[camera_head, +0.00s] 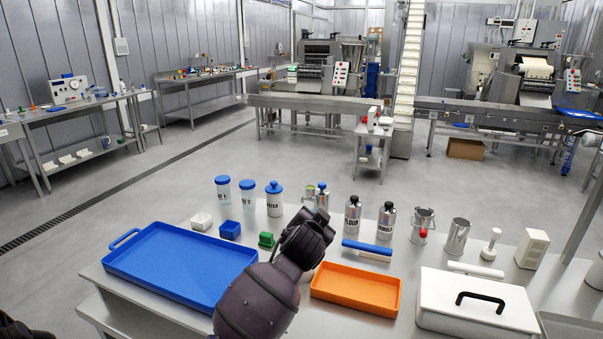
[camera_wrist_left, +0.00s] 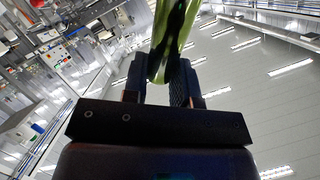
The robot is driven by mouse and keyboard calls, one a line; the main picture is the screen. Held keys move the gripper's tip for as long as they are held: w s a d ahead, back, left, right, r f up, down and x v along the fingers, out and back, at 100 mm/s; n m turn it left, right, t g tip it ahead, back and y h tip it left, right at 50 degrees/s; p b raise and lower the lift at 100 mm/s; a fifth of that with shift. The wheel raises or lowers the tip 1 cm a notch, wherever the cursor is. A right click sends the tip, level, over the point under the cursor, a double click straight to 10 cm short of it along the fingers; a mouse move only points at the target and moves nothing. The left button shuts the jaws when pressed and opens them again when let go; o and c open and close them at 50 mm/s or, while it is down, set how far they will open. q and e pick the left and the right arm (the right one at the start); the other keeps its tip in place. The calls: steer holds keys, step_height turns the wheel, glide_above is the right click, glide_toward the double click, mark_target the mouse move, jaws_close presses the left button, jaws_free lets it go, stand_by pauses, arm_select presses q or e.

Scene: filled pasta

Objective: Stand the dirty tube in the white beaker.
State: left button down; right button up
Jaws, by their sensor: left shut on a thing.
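My left arm reaches in from the bottom middle of the head view, with its dark wrist over the table. Its fingers and what they hold are largely hidden there. In the left wrist view my left gripper (camera_wrist_left: 165,85) is shut on a shiny green tube with dark patches (camera_wrist_left: 174,40), the tube, which extends up out of the frame. Just beyond the wrist in the head view is a small greyish container (camera_head: 322,200) with green and blue bits at its top. I cannot tell whether it is the white beaker. My right gripper is not in view.
A blue tray (camera_head: 180,262) lies left of my arm, an orange tray (camera_head: 357,288) right of it. A white box with a black handle (camera_head: 476,300) stands front right. Blue-lidded jars (camera_head: 274,200), metal shakers (camera_head: 353,214) and a steel cup (camera_head: 457,236) line the far edge.

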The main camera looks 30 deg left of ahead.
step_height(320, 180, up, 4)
steer(key=p, duration=0.5)
arm_select(q)
steer(key=w+a+r+n+t+y, duration=0.25)
steer(key=w+a+r+n, duration=0.25)
steer(key=w+a+n, duration=0.3)
step_height(320, 180, down, 14)
steer(key=b, duration=1.1)
steer(key=shift+s+a+y, duration=0.3)
steer(key=shift+y, duration=0.15)
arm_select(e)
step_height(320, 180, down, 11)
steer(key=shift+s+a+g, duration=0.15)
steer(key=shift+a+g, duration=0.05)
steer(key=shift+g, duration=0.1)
